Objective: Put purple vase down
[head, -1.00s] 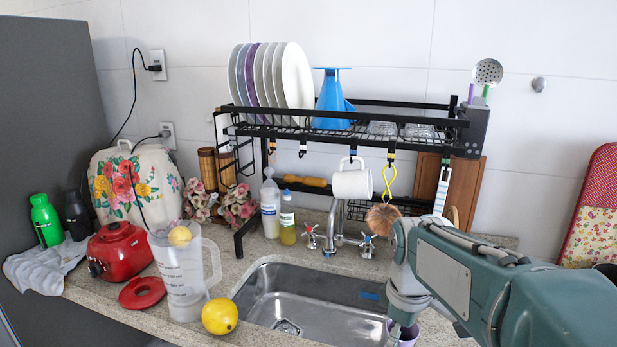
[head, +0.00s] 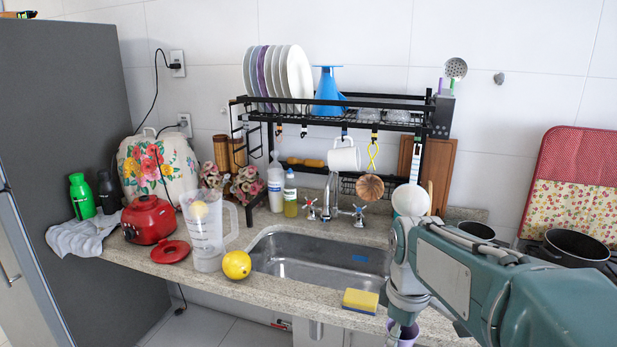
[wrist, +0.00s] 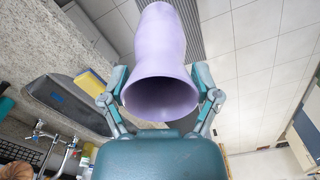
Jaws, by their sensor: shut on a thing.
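The purple vase (wrist: 163,60) is between the two fingers of my gripper (wrist: 160,80) in the wrist view. Its dark open mouth faces the camera, and the fingers press its sides. In the head view a small part of the vase (head: 407,334) shows at the bottom edge, under my wrist. It appears in front of the counter's front edge, and my arm hides most of this area. The granite counter (head: 300,293) lies beyond it. I cannot tell the vase's exact height relative to the counter.
A steel sink (head: 320,262) is set in the counter, with a yellow sponge (head: 361,300) at its front edge. A lemon (head: 236,265), clear jug (head: 208,240) and red appliance (head: 148,218) stand to the left. A black dish rack (head: 350,112) spans the sink. Pots (head: 577,244) stand at the right.

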